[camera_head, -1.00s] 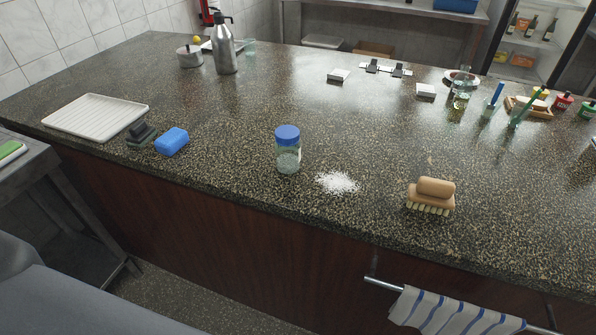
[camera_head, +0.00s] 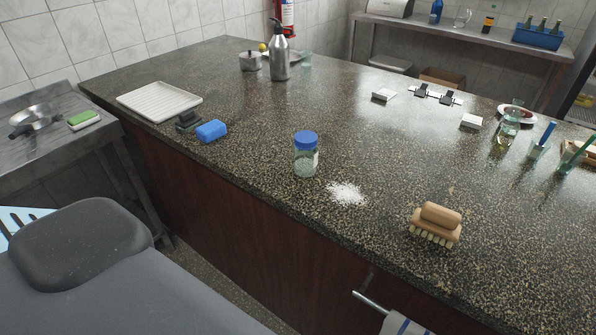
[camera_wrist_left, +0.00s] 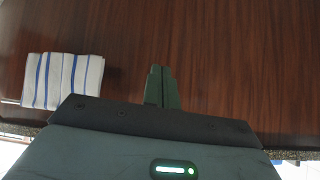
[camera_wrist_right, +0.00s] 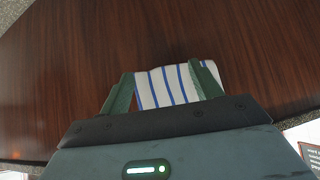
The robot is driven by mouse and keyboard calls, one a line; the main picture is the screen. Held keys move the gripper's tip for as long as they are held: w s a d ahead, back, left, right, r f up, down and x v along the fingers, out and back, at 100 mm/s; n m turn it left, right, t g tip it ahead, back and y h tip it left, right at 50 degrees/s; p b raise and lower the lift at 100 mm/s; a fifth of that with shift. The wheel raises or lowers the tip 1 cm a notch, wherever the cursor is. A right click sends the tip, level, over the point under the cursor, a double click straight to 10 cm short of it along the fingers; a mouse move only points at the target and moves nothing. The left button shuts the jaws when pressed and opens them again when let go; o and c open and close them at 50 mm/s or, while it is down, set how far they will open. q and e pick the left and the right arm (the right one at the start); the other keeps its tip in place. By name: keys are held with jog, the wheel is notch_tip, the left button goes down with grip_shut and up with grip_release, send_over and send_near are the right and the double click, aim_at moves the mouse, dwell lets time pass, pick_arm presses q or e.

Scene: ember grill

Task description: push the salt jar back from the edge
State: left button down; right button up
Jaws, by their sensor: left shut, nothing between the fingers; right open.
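The salt jar (camera_head: 305,158) is clear glass with a blue lid and a pale label. It stands upright close to the front edge of the dark speckled counter (camera_head: 250,130). A small pile of white salt (camera_head: 347,193) lies on the counter just right of it. My left gripper (camera_wrist_left: 161,70) shows only in its own wrist view, its fingers shut and empty in front of the brown wood panel. My right gripper (camera_wrist_right: 165,76) shows only in its wrist view, its fingers apart, with the striped towel seen between and beyond them. Neither gripper is near the jar in the head view.
A wooden brush (camera_head: 437,224) lies right of the salt. A blue sponge (camera_head: 211,131), a dark object (camera_head: 188,121) and a white tray (camera_head: 160,101) are to the left. A towel rail (camera_head: 371,302) sticks out below the edge. Counter behind the jar is clear.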

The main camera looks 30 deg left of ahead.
jog(key=o, duration=0.4)
jog(key=shift+s+a+f+b, duration=0.2)
jog(key=shift+s+f+b, duration=0.2)
jog(key=shift+s+f, duration=0.2)
jog(key=shift+c, duration=0.2)
pick_arm(q)
jog(key=w+a+r+m+t, duration=0.2)
jog(key=w+a+r+m, duration=0.3)
jog(key=m, duration=0.6)
jog(key=w+a+r+m+t+b, duration=0.1)
jog(key=w+a+r+m+t, duration=0.2)
jog(key=w+r+m, duration=0.6)
jog(key=w+a+r+m+t+h+b, duration=0.1)
jog(key=w+a+r+m+t, duration=0.2)
jog(key=w+a+r+m, duration=0.4)
notch_tip(320, 180, up, 5)
jog(key=w+m, duration=0.1)
jog(key=m, duration=0.6)
jog(key=shift+m, duration=0.3)
pick_arm(e)
jog(key=shift+s+a+f+g, duration=0.1)
jog(key=shift+s+f+g, duration=0.2)
jog(key=shift+f, duration=0.35)
jog(key=shift+s+a+f+g, duration=0.1)
jog(key=shift+s+f, duration=0.25)
jog(key=shift+f, duration=0.25)
